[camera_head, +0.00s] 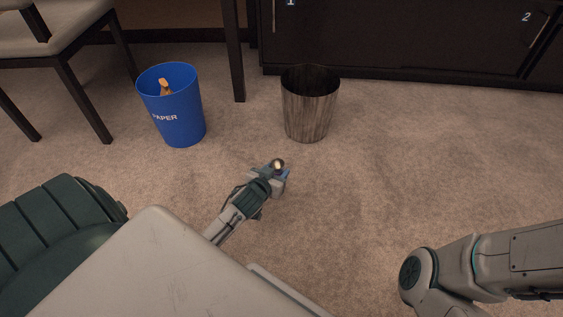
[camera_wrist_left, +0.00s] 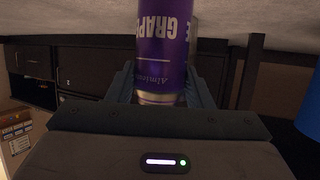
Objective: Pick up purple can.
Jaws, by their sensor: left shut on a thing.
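The purple can (camera_wrist_left: 164,45) fills the upper middle of the left wrist view, with "GRAPE"-like lettering on its side. My left gripper (camera_wrist_left: 164,88) is shut on it, with a finger on each side of the can. In the head view my left gripper (camera_head: 272,174) is over the carpet, below the two bins, and the can (camera_head: 278,165) shows small between its fingers, its metal end facing up. I cannot tell whether the can touches the floor. My right arm shows at the lower right of the head view, but its gripper is out of view.
A blue bin (camera_head: 178,118) marked "PAPER" holds a brownish item (camera_head: 165,87). A dark wood-look bin (camera_head: 308,108) stands to its right. Dark cabinets (camera_head: 420,35) line the back and a chair (camera_head: 75,30) stands at upper left. The carpet (camera_head: 400,170) at right is clear.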

